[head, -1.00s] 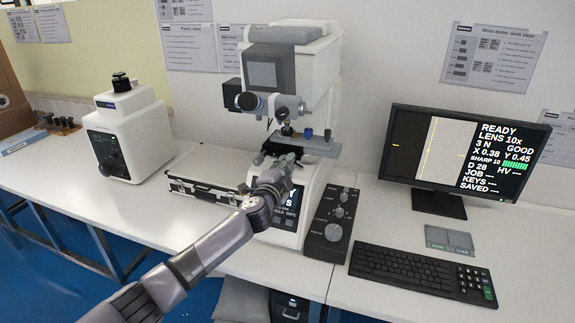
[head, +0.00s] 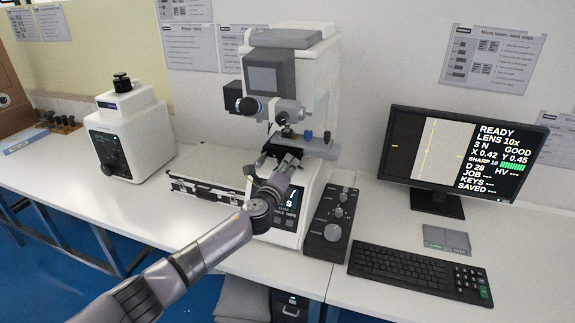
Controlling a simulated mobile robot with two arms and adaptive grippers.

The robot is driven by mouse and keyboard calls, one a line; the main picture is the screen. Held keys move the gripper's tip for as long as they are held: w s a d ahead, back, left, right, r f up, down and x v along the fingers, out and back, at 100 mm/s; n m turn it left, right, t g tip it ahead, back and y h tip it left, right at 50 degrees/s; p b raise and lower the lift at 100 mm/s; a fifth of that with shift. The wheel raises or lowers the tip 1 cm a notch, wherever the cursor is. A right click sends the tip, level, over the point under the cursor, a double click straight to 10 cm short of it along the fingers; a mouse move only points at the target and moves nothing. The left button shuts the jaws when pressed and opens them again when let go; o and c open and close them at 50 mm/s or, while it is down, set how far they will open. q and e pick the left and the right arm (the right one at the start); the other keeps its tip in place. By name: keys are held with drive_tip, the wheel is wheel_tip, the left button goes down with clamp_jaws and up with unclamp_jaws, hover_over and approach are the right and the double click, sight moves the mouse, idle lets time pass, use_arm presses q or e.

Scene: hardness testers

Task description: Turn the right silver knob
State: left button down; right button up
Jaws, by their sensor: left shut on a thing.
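My left gripper (head: 289,157) reaches up from the lower left to the front edge of this stage. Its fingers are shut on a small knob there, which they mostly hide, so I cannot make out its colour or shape. My right gripper is not in view.

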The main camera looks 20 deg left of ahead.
use_arm(q)
drive_tip(key=m+p, duration=0.1)
drive_tip(key=m, duration=0.3)
drive_tip(key=shift+m, duration=0.3)
drive_tip(key=m+p, duration=0.2)
drive_tip(key=m, duration=0.2)
drive_tip(key=shift+d+m, duration=0.1)
drive_tip(key=shift+m, duration=0.2)
drive_tip(key=m+p, duration=0.2)
drive_tip(key=m, duration=0.2)
drive_tip(key=shift+d+f+m+p, duration=0.1)
drive_tip(key=shift+m+p, duration=0.7)
drive_tip(key=shift+m, duration=1.7)
drive_tip(key=c, duration=1.4)
unclamp_jaws()
drive_tip(key=shift+s, duration=0.15)
